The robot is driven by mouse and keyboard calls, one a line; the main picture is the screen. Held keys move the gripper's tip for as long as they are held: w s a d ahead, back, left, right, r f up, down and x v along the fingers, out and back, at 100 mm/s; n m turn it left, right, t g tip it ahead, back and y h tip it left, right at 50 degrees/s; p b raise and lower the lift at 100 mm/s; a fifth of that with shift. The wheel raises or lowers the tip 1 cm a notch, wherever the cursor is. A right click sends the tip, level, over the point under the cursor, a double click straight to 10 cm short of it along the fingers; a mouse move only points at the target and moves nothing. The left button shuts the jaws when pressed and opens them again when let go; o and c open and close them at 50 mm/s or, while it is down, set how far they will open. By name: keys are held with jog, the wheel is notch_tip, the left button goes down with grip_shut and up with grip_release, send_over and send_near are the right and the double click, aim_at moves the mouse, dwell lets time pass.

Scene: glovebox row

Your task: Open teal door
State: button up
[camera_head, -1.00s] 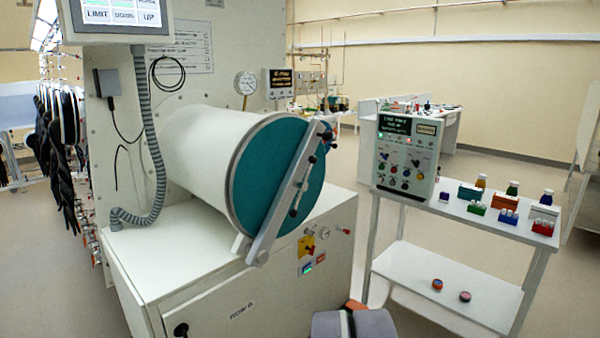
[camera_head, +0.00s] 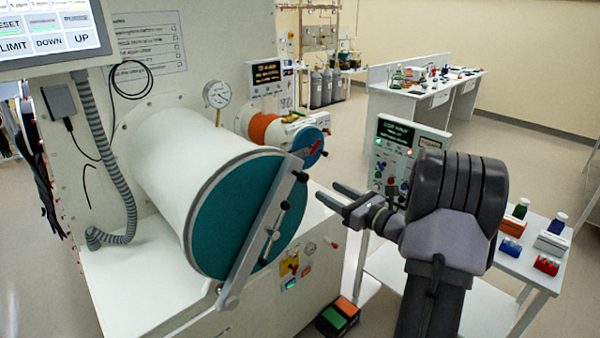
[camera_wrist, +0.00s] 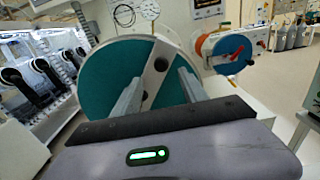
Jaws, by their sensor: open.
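The teal door (camera_head: 232,212) is a round disc closing the end of a white cylinder (camera_head: 180,160). A grey bar (camera_head: 262,232) with dark knobs runs diagonally across its face. The door looks shut. My gripper (camera_head: 327,194) is open and empty, to the right of the door and apart from it in the head view. In the wrist view, the teal door (camera_wrist: 95,75) lies ahead of my gripper (camera_wrist: 158,88), whose two fingers point toward its right part. The fingers hide part of the door and bar there.
A smaller cylinder with an orange band (camera_head: 265,128) and blue door (camera_head: 310,147) stands behind. A control panel (camera_head: 385,170) and white cart (camera_head: 535,272) with small bottles are at right. A red and green pedal (camera_head: 338,315) lies on the floor. A gauge (camera_head: 217,94) is above.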

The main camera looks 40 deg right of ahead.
aim_at(306, 178)
jog(key=w, duration=1.1)
jog(key=shift+w+a, duration=0.3)
jog(key=shift+a, duration=0.05)
jog(key=shift+c, duration=0.2)
grip_shut()
dwell(0.4)
